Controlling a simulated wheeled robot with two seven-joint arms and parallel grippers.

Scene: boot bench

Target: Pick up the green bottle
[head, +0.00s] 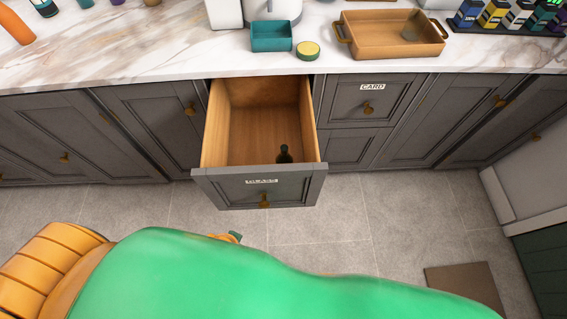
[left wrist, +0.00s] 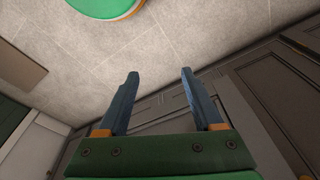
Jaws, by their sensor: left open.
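A small dark green bottle (head: 284,154) stands in the open drawer labelled GLASS (head: 225,150), near its front right corner. Only its neck and shoulder show clearly over the drawer front. My left gripper (left wrist: 160,73) is open and empty in the left wrist view, with floor and grey cabinet fronts beyond its fingers. The bottle is not in that view. In the head view my green arm fills the lower part, and the left gripper's fingers cannot be made out there. My right gripper is in neither view.
The drawer labelled CARD (head: 367,99) beside it is closed. On the marble counter (head: 150,50) above are a teal bin (head: 271,37), a yellow-topped round tin (head: 308,50) and a wooden tray (head: 390,45). A brown mat (head: 464,285) lies on the tiled floor (head: 350,215).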

